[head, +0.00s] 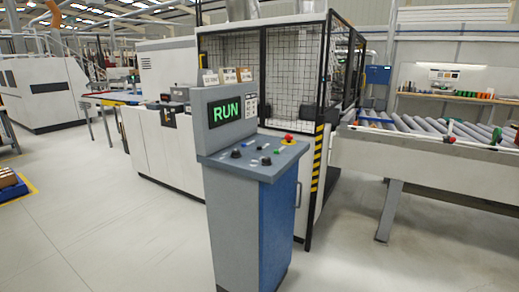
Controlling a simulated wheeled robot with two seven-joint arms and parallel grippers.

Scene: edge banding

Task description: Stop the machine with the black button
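A grey and blue control console (233,215) stands upright in the middle of the head view. Its screen (225,111) shows RUN in green letters. On its sloped top, a black round control (266,161) sits near the front edge, and another black control (236,153) sits to the left. I cannot tell clearly which is a button and which is a knob. A small green button (277,152) and a red mushroom button (288,138) on a yellow base are to the right. Neither of my grippers is in view.
A white machine with a black mesh cage (265,65) stands behind the console. A roller conveyor (430,128) on a grey leg is at the right. A blue pallet with brown boxes (10,188) lies at the far left. The pale floor (110,230) in front is clear.

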